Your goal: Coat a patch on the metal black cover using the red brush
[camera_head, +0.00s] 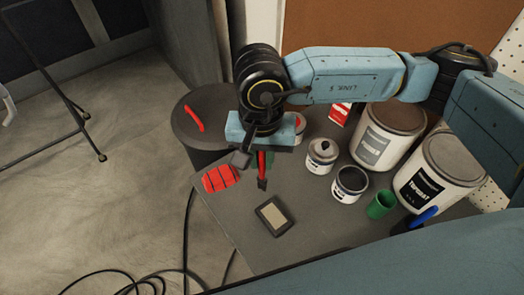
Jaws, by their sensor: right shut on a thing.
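My right gripper (257,153) points down above the table's left part. It is shut on the red brush (262,164), which hangs with its dark tip downward, apparently just above the table. My gripper hides the brush's upper end. A dark round drum-like object (186,138) stands at the table's left edge, with a curved red strip (194,118) on its top. I cannot tell whether this is the metal black cover, or whether the strip is paint or a handle. My left gripper is not in view.
The grey table (240,218) holds a red ribbed piece (221,177), a dark-framed pad (272,215), an open can (349,184), a lidded can (321,155), a green cup (381,204), and large primer (386,137) and topcoat (438,172) cans. Cables (140,283) lie on the floor.

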